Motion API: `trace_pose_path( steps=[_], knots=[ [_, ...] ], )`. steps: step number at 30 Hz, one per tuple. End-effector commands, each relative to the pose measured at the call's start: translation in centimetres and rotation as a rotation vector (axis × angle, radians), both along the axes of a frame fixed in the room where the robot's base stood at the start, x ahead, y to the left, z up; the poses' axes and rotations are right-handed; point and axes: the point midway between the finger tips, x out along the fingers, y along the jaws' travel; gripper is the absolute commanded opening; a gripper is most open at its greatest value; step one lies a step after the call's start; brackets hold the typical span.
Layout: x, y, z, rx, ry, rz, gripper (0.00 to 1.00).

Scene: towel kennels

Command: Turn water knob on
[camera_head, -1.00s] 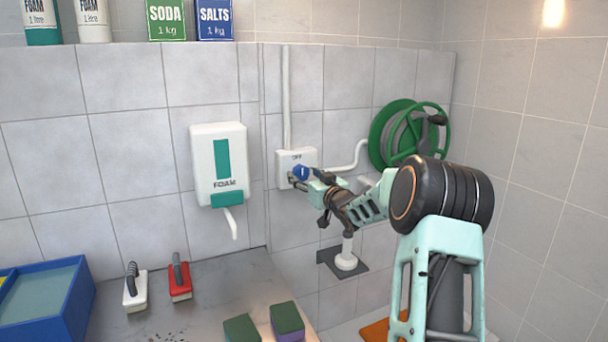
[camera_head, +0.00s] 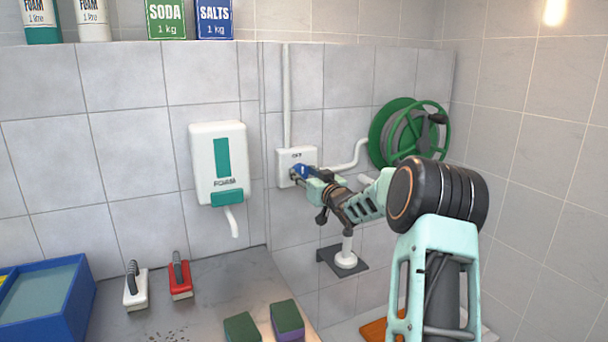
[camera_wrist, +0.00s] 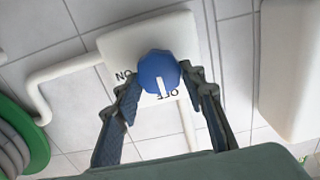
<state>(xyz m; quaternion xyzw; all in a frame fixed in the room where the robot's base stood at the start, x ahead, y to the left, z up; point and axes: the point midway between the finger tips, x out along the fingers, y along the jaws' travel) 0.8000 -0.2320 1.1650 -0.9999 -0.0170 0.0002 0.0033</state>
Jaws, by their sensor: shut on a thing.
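The blue water knob (camera_head: 302,171) sits on a white wall box (camera_head: 284,167) beside a pipe. In the wrist view the knob (camera_wrist: 157,68) shows a white pointer line. The line points down the picture, close to the OFF label and away from the ON label at left. My gripper (camera_wrist: 157,82) is shut on the knob, one finger on each side of its rim. In the head view my gripper (camera_head: 304,177) reaches the box from the right and partly covers the knob.
A foam dispenser (camera_head: 217,165) hangs on the wall left of the box. A green hose reel (camera_head: 408,134) is mounted to the right. Two brushes, sponges (camera_head: 287,318) and a blue tray (camera_head: 62,310) lie on the counter below.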

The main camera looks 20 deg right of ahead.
Motion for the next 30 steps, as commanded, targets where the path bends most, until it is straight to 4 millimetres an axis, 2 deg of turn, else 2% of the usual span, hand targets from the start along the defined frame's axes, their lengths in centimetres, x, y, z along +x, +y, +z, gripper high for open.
trace_pose_path(
  steps=[11, 30],
  knots=[
    [-0.01, -0.13, 0.26, 0.172, 0.006, 0.0, 0.13],
    [-0.01, -0.5, 0.11, 0.771, 0.025, -0.001, 0.13]
  ],
)
